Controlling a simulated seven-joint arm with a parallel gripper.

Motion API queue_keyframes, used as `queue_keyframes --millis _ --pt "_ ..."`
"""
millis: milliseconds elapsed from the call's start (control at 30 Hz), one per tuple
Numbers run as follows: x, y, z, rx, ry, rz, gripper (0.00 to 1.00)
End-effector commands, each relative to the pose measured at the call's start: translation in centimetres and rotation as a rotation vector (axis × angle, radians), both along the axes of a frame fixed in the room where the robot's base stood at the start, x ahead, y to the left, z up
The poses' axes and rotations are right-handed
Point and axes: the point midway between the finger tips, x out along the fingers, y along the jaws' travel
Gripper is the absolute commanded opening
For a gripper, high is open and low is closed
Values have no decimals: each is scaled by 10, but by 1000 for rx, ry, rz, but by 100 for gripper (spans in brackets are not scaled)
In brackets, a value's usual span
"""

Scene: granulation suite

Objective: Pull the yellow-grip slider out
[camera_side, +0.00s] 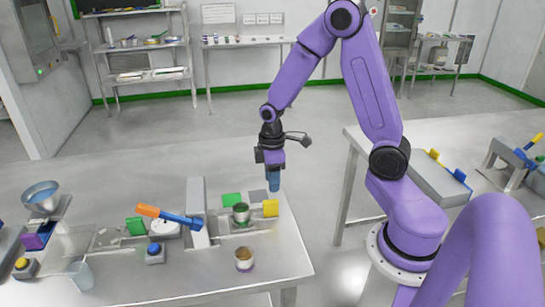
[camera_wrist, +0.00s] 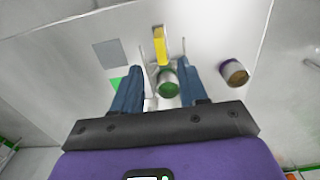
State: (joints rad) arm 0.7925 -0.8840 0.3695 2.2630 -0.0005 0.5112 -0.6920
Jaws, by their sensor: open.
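The yellow-grip slider (camera_side: 271,208) sits at the right end of a low fixture on the metal table, close to the table's right edge. In the wrist view its yellow grip (camera_wrist: 160,45) shows as a narrow upright strip beyond the fingertips. My gripper (camera_side: 274,187) hangs above the yellow grip with its blue fingers pointing down, apart from it. In the wrist view the gripper (camera_wrist: 157,72) is open, with nothing held between the fingers. A cup with green contents (camera_side: 241,212) stands on the fixture just left of the yellow grip; it also shows in the wrist view (camera_wrist: 168,85).
A second cup (camera_side: 244,259) stands nearer the front edge. A green block (camera_side: 231,200) and a grey pad (camera_side: 257,197) lie behind the fixture. An orange-and-blue lever (camera_side: 170,216) beside a grey post (camera_side: 197,208) stands to the left. The table's front right corner is clear.

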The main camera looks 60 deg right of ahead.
Motion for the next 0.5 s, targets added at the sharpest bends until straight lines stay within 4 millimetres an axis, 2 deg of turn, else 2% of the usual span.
queue_keyframes --millis 100,300,500 --pt "1 0 21 0 -6 1 43" --pt "1 0 51 0 -4 0 43" --pt "0 0 66 0 0 0 43"
